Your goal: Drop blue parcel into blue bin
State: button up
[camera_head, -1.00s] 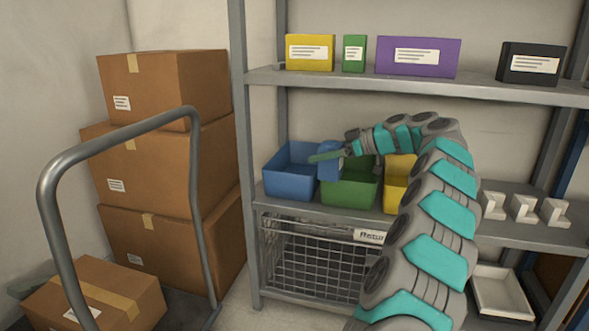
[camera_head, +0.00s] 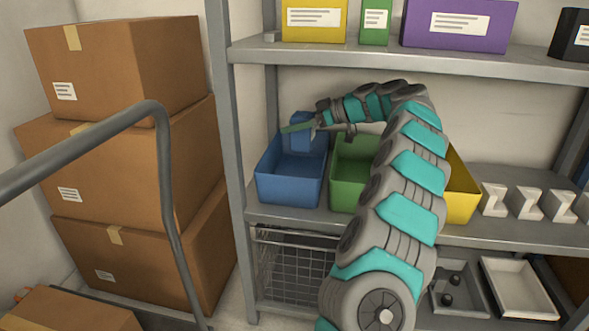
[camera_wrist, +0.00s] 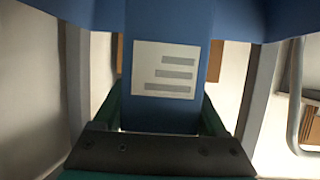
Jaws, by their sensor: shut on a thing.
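The blue parcel (camera_head: 301,135) is held upright above the back right part of the blue bin (camera_head: 290,188), its lower end near the bin's opening. I cannot tell whether it touches the bin's walls. My gripper (camera_head: 300,126) is shut on the parcel, reaching in from the right. In the wrist view the parcel (camera_wrist: 160,112), with a white label with grey lines, stands between the two dark green fingers (camera_wrist: 160,122). A wide blue surface behind it at the top of that view seems to be the bin (camera_wrist: 65,8).
A green bin (camera_head: 346,188) and a yellow bin (camera_head: 461,195) stand right of the blue bin on the same shelf. The upper shelf (camera_head: 400,58) with boxes is above my arm. Stacked cartons (camera_head: 120,150) and a grey cart handle (camera_head: 85,140) are at the left.

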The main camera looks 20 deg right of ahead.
aim_at(313, 134)
jog(key=shift+f, duration=2.2)
jog(key=o, duration=1.4)
jog(key=shift+o, duration=0.2)
jog(key=v, duration=0.7)
jog(key=shift+s+d+r, duration=0.15)
jog(key=shift+s+d, duration=0.05)
jog(key=shift+s, duration=0.1)
